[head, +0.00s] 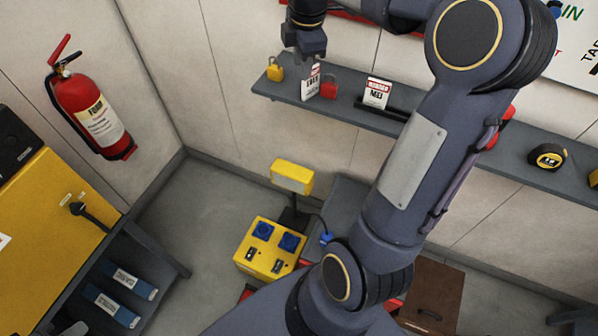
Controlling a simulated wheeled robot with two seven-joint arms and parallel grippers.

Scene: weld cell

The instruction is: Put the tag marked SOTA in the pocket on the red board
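A white tag with a red top (312,82) stands at an angle on the grey wall shelf (345,112). A second tag (377,93) stands to its right; its large lettering looks like "M1" or "MT". I cannot make out SOTA on either tag. My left gripper (308,56) points down just above the first tag. Whether it touches the tag, or how far its fingers are apart, I cannot tell. A red strip (345,12), perhaps the red board's lower edge, shows at the top; no pocket is visible. My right gripper is not in view.
A yellow padlock (275,69) and a red padlock (328,86) flank the first tag. A tape measure (547,157) lies farther right on the shelf. My arm hides the shelf's middle. A fire extinguisher (93,112) hangs left; a yellow socket box (268,248) stands below.

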